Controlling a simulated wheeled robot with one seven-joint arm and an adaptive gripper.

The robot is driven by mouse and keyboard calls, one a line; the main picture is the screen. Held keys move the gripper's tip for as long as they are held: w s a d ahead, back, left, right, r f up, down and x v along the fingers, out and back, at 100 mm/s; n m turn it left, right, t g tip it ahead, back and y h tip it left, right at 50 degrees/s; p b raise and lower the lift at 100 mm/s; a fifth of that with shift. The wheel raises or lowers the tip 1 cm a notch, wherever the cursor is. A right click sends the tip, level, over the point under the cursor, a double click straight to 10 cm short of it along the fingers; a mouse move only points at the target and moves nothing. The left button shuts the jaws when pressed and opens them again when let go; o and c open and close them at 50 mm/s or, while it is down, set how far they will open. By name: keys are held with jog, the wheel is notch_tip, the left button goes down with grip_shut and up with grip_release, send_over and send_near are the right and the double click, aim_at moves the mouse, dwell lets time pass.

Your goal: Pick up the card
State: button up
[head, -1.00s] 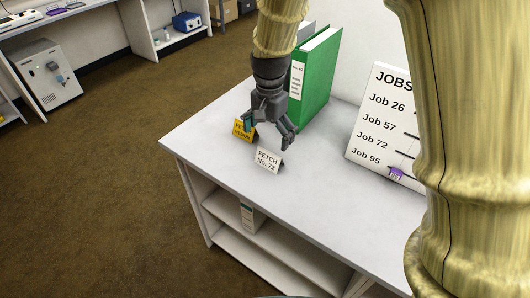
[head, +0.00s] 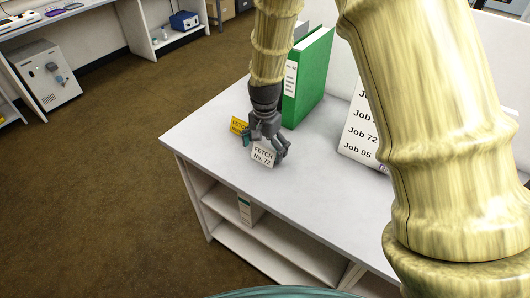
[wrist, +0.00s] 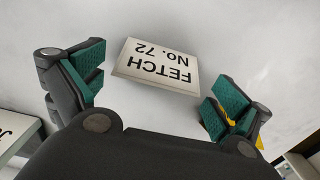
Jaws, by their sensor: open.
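The white card (head: 263,155) reads "FETCH No. 72" and stands tilted on the white tabletop near its front left edge. It also shows in the wrist view (wrist: 158,66), upside down, between and beyond my fingertips. My gripper (head: 265,141) is open and points down just behind the card in the head view. In the wrist view my gripper (wrist: 160,95) has its green pads spread wide on both sides of the card, with gaps on each side.
A green binder (head: 308,80) stands behind my gripper on the white table (head: 220,119). A white jobs board (head: 358,130) stands to the right, partly hidden by my arm. The tabletop right of the card is clear. Shelves lie below, one holding a binder (head: 246,211).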

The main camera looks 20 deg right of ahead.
jog(key=shift+s+r, duration=0.15)
jog(key=shift+s, duration=0.15)
jog(key=shift+w, duration=0.2)
jog(key=c, duration=0.5)
jog(key=shift+s, duration=0.15)
jog(key=shift+c, duration=1.3)
